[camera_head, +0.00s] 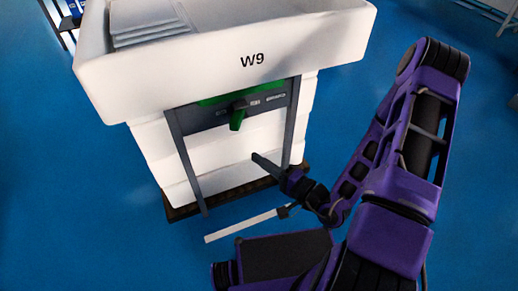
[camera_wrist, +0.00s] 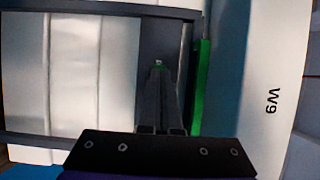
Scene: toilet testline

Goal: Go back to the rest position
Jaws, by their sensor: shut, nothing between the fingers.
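My gripper (camera_head: 256,158) is low in front of the white W9 station (camera_head: 190,65), its thin dark fingers pointing up and left towards the station's front. In the wrist view the fingers of my gripper (camera_wrist: 158,66) are together, with nothing seen between them. A dark frame (camera_head: 185,160) stands at the station's front. It carries a green handle-like part (camera_head: 237,118) below a green strip, above my fingertips in the head view. In the wrist view a green strip (camera_wrist: 202,85) runs to the right of the fingers. Whether the fingertips touch the frame cannot be told.
The white basin on top holds a stack of grey-white sheets (camera_head: 148,30). A white bar (camera_head: 245,225) shows near my wrist, left of my arm. The blue floor (camera_head: 70,200) is clear at left. A rack with blue items (camera_head: 68,14) stands at the far left.

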